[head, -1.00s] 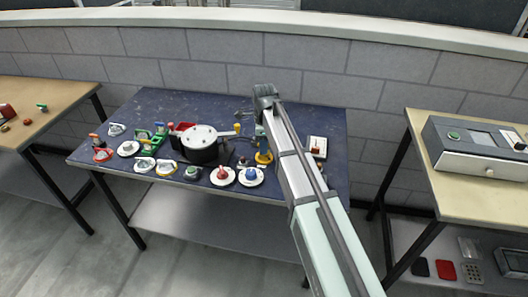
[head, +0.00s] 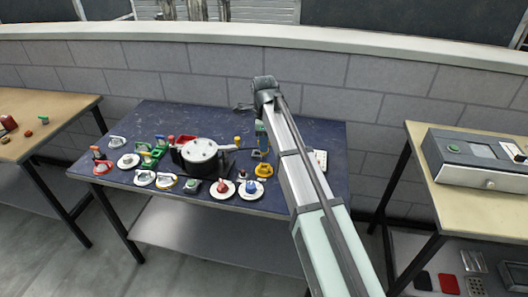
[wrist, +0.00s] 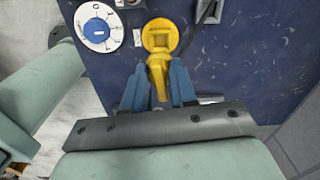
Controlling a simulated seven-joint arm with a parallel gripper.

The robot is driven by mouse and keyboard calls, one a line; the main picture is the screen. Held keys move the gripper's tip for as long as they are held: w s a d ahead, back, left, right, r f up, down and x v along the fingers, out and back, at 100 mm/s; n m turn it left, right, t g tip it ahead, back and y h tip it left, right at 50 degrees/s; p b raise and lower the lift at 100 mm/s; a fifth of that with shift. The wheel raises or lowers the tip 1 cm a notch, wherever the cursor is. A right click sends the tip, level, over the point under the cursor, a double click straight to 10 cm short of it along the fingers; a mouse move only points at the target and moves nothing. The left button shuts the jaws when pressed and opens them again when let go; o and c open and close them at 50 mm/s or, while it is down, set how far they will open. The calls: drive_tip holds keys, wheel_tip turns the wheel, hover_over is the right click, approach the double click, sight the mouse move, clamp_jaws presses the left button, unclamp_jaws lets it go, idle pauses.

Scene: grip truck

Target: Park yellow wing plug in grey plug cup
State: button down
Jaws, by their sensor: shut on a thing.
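My gripper (wrist: 159,84) is shut on the yellow wing plug (wrist: 158,66), its blue fingers on either side of it in the wrist view. The plug points away from the wrist camera, toward a round yellow base (wrist: 160,34) with a square recess. In the head view the blue fingers (head: 261,136) hang above that yellow base (head: 263,170), near the right part of the blue table; the arm partly hides this area. Whether the plug is fully clear of the base is hard to tell. I cannot pick out the grey plug cup with certainty.
A blue dial on a white plate (wrist: 97,28) lies beside the yellow base. A white-faced box (head: 319,160) sits right of the arm. The blue table's back strip (head: 190,115) is clear.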

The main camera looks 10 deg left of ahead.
wheel_tip(320, 180, up, 2)
drive_tip(key=shift+w, duration=0.15)
drive_tip(key=shift+m, duration=0.8)
drive_tip(key=shift+w+a+f, duration=0.75)
drive_tip(key=shift+w+f, duration=0.45)
drive_tip(key=shift+w, duration=0.1)
drive_tip(key=shift+w+a+f, duration=0.8)
drive_tip(key=shift+w+f, duration=0.45)
drive_tip(key=shift+w, duration=0.05)
drive_tip(key=shift+w+a+f, duration=0.75)
drive_tip(key=shift+w+f, duration=0.45)
drive_tip(key=shift+w, duration=0.1)
drive_tip(key=shift+f, duration=1.5)
drive_tip(key=c, duration=0.5)
unclamp_jaws()
drive_tip(key=shift+r, duration=0.2)
wheel_tip(320, 180, up, 7)
idle(0.5)
